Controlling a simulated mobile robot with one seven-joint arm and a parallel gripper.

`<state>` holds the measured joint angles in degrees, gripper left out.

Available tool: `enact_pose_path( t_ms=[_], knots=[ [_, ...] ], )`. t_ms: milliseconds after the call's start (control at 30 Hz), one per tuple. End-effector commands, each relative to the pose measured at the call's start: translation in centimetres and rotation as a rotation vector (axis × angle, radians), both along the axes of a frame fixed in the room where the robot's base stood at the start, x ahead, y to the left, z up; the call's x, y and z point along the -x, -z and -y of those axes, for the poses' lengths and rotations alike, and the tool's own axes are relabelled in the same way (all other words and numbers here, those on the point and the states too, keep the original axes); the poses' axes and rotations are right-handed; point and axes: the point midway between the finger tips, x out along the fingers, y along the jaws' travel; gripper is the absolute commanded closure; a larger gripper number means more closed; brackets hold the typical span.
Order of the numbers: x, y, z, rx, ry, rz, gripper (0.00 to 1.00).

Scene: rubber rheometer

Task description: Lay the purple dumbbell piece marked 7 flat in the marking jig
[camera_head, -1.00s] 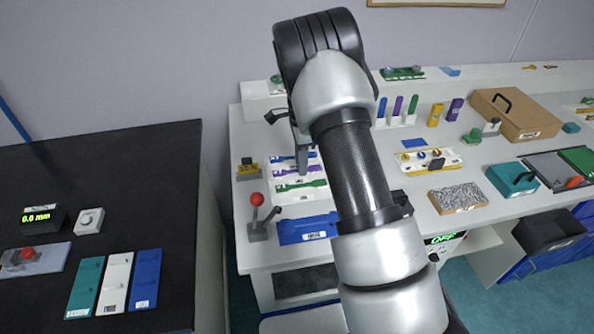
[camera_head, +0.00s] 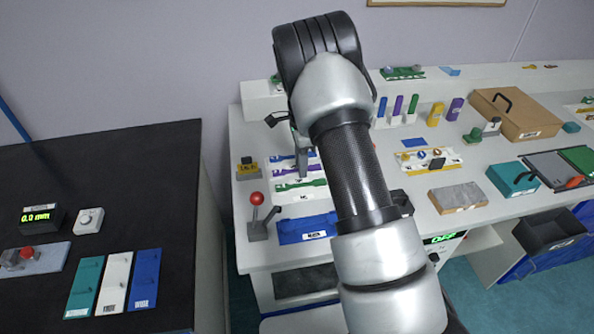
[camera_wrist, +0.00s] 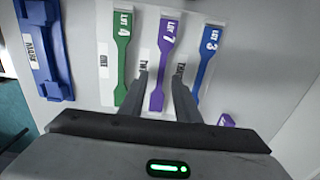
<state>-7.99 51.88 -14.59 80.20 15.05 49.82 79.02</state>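The purple dumbbell piece (camera_wrist: 162,45) marked 7 lies flat on a white card between a green and a blue piece. In the head view the purple piece (camera_head: 283,171) is partly hidden by my gripper. My gripper (camera_wrist: 160,72) is open, with its fingertips on either side of the purple piece's narrow part in the wrist view. Nothing shows held; whether the fingers touch it cannot be told. The blue tray-like block with a white label, apparently the marking jig (camera_wrist: 46,40), is beyond the green piece; it stands near the bench's front in the head view (camera_head: 290,232).
The green piece (camera_wrist: 123,45) marked 4 and blue piece (camera_wrist: 205,62) marked 3 lie close on both sides. A red-knobbed lever (camera_head: 257,199) stands left of the blue block. A small purple block (camera_wrist: 227,121) is near my right finger.

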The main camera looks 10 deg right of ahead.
Motion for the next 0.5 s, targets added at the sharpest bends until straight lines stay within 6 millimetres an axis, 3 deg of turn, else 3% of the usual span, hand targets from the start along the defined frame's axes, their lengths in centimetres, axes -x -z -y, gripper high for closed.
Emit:
enact_pose_path(
  t_ms=[100, 267, 500],
  knots=[
    [0.0, -0.01, 0.0, 0.0, 0.0, 0.0, 0.72],
    [0.0, -0.01, 0.01, 0.0, 0.0, 0.0, 0.99],
    [0.0, -0.02, 0.01, 0.0, 0.0, 0.0, 1.0]
  ],
)
